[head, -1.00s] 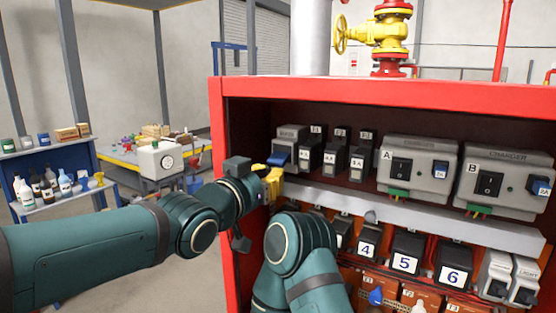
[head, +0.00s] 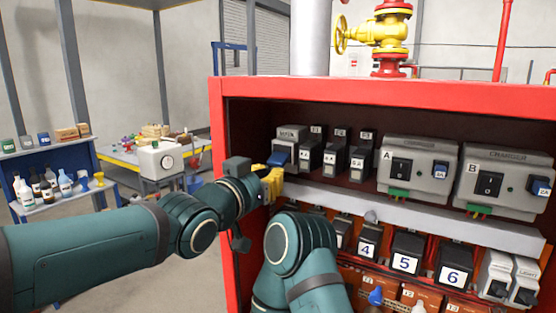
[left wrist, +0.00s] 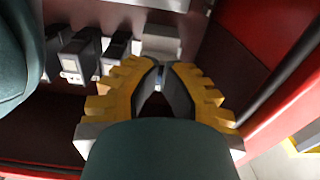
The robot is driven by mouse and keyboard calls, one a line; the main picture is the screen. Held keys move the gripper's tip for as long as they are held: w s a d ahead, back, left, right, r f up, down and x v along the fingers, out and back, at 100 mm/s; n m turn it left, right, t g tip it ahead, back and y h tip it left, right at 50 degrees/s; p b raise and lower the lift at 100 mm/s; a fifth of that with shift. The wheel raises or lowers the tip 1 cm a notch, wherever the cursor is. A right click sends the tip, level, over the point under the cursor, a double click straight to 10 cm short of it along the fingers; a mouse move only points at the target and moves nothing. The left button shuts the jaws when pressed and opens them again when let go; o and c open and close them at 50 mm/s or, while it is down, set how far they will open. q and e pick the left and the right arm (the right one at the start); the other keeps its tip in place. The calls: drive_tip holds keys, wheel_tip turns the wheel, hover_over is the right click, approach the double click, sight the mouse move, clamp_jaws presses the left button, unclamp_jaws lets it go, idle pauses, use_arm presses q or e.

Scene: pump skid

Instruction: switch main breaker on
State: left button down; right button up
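The main breaker (head: 291,136) is a grey unit marked MAIN at the left end of the cabinet's upper row. Its blue lever (head: 279,158) sticks out at its lower front. My left gripper (head: 273,183), with yellow fingers, is just below the lever at the cabinet's left side. A grey unit (left wrist: 160,45) lies just beyond the tips there. Whether the fingers touch the lever I cannot tell. My right gripper is not in view.
The red cabinet frame (head: 228,200) stands close on the left of the gripper. Small breakers (head: 335,150) sit right of the main one, then chargers A (head: 415,165) and B (head: 500,180). A grey ledge (head: 420,215) runs below, above numbered breakers (head: 405,250).

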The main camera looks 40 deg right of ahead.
use_arm(q)
drive_tip(key=shift+r, duration=0.2)
drive_tip(key=shift+r+p, duration=0.35)
drive_tip(key=shift+p, duration=0.05)
drive_tip(key=shift+r+p, duration=0.75)
drive_tip(key=shift+r, duration=0.4)
drive_tip(key=shift+a, duration=0.1)
approach(281, 153)
drive_tip(key=shift+f+v, duration=0.25)
drive_tip(key=shift+v, duration=0.7)
